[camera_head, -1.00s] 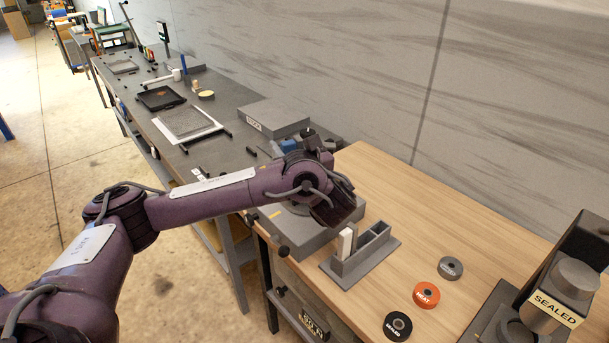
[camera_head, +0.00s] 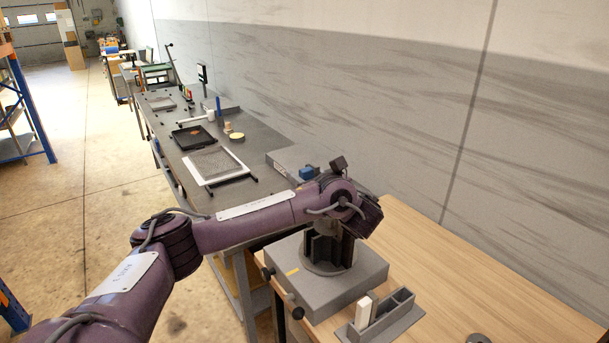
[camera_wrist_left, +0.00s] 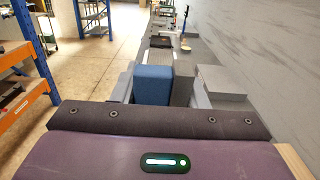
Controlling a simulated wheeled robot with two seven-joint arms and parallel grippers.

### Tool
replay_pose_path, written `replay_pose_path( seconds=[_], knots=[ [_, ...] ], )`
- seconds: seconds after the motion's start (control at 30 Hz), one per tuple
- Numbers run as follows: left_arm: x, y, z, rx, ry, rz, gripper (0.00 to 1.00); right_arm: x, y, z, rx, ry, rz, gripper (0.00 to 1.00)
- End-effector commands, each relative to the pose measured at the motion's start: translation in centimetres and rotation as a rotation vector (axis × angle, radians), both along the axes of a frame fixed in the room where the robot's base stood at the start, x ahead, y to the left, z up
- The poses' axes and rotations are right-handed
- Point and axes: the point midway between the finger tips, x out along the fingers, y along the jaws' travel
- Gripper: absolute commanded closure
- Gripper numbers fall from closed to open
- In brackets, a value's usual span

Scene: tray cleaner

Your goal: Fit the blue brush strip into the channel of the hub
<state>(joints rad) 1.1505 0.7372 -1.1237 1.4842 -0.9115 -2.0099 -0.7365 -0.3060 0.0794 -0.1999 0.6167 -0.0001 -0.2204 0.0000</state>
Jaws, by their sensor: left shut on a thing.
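My left gripper (camera_head: 330,243) points down over the round grey hub (camera_head: 331,265), with its dark fingers close to the hub's top. The hub stands on a grey block fixture (camera_head: 335,287) with dark knobs on its left side. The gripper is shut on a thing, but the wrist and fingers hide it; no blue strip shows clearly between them. I cannot tell whether anything touches the channel. The wrist view shows only the gripper's purple body and dark rim, not its fingertips. My right gripper is not in view.
A grey slotted rack (camera_head: 398,318) with a white strip (camera_head: 363,311) stands right of the fixture. Behind the wrist are a small blue block (camera_head: 308,173), also in the wrist view (camera_wrist_left: 153,85), and a grey box (camera_head: 288,160). The wooden top at right is mostly clear.

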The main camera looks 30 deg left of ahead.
Motion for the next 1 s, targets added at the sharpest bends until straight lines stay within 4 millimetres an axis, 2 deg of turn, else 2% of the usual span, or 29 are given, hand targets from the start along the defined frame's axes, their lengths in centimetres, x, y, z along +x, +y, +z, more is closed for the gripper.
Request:
replay_pose_path(
  seconds=[0.53, 1.0],
  knots=[
    [0.0, 0.0, -3.6, 0.000, -0.001, 0.000, 0.87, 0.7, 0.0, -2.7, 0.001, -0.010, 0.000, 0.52],
    [0.0, 0.0, -4.0, 0.000, -0.001, 0.000, 0.87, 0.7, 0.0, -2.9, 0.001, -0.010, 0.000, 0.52]
  ],
)
